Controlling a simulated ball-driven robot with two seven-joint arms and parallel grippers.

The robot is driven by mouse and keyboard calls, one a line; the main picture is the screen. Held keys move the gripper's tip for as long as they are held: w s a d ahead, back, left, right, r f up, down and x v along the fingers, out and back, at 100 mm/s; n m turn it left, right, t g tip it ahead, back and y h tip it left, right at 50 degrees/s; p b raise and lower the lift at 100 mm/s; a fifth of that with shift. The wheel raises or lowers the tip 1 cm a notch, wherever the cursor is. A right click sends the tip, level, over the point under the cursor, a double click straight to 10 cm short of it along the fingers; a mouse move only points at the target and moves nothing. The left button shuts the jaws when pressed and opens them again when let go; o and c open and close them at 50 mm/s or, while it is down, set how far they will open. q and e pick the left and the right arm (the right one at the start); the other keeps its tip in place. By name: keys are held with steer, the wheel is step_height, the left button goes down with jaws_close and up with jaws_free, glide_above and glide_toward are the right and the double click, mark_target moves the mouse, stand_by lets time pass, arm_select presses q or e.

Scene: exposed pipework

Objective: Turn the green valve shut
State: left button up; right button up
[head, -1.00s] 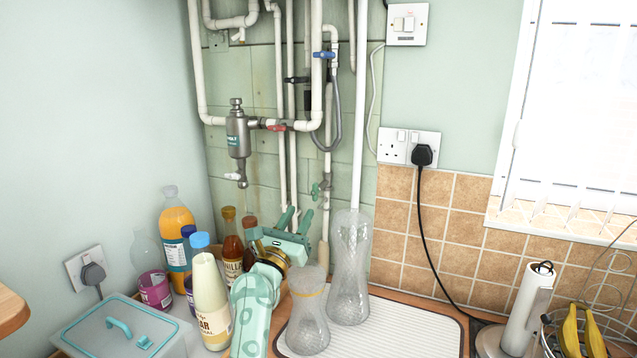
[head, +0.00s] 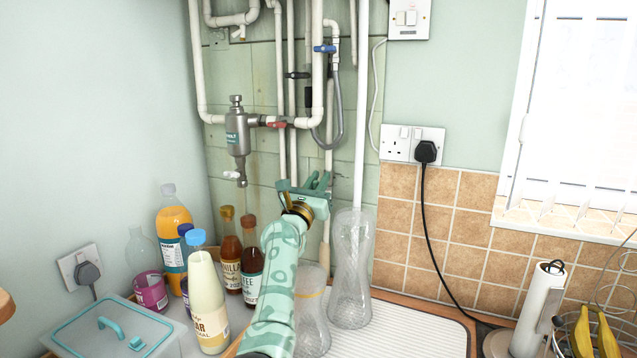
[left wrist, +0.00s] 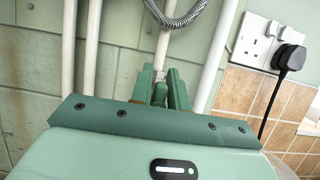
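My left gripper (head: 318,180) is raised in front of the pipes at the tiled wall, and its arm comes up from below in the head view. Its two fingers point at the wall and stand apart; they also show in the left wrist view (left wrist: 161,82). A small darker green piece (left wrist: 159,94), which looks like the green valve's handle, shows between the fingers. I cannot tell whether they touch it. In the head view my gripper hides the valve. My right gripper is not in view.
A red-handled valve (head: 276,124) and a blue-handled valve (head: 325,49) sit higher on the pipes. A tall clear vase (head: 351,270) stands right of my arm. A dark sauce bottle (head: 252,265) and other bottles stand to its left. A grey braided hose (left wrist: 180,17) hangs above the fingers.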

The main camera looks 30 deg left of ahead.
arm_select(q)
jaws_close()
